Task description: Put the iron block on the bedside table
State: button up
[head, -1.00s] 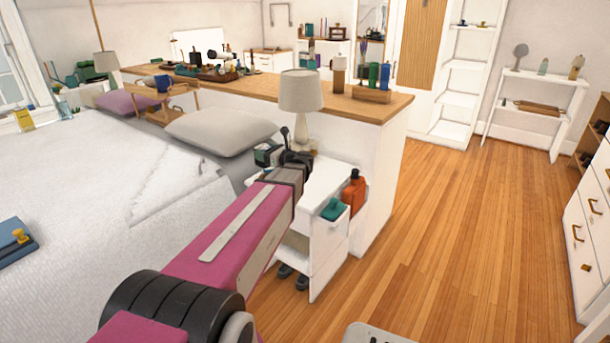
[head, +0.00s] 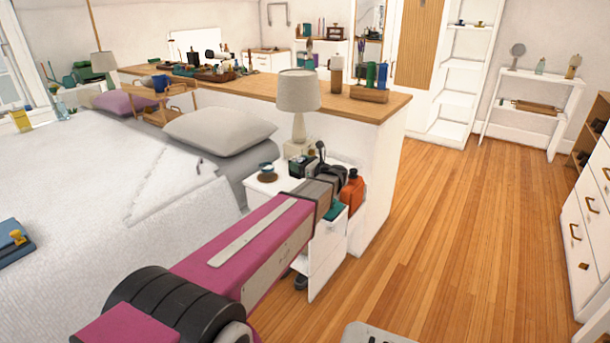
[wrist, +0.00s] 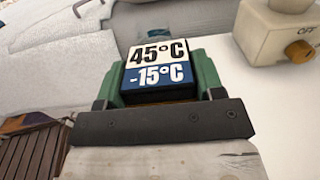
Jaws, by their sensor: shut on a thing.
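My gripper (head: 303,166) is shut on a dark block that I take to be the iron block (wrist: 157,73). In the wrist view, its blue and white label reads 45°C and -15°C, and green fingers flank it. In the head view, the block is small and partly hidden by my gripper. The white bedside table (head: 259,187) is below, largely covered by my arm. My gripper is over its top, in front of the lamp. I cannot tell whether the block touches the tabletop.
A lamp (head: 298,95) stands at the table's back; its base with an orange knob (wrist: 298,50) shows in the wrist view. An orange bottle (head: 351,192) is to the right. The bed (head: 100,210) lies left.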

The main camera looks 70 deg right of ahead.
jog(key=shift+s+d+f, duration=0.55)
jog(key=shift+s+f, duration=0.05)
jog(key=shift+s, duration=0.15)
jog(key=shift+f, duration=1.95)
jog(key=shift+f, duration=0.15)
jog(key=o, duration=1.5)
jog(key=shift+s, duration=0.1)
jog(key=s, duration=0.4)
jog(key=s+a, duration=0.1)
jog(key=s, duration=0.2)
jog(key=s+a, duration=0.1)
jog(key=s, duration=0.3)
jog(key=shift+s+a, duration=0.2)
jog(key=shift+s, duration=0.1)
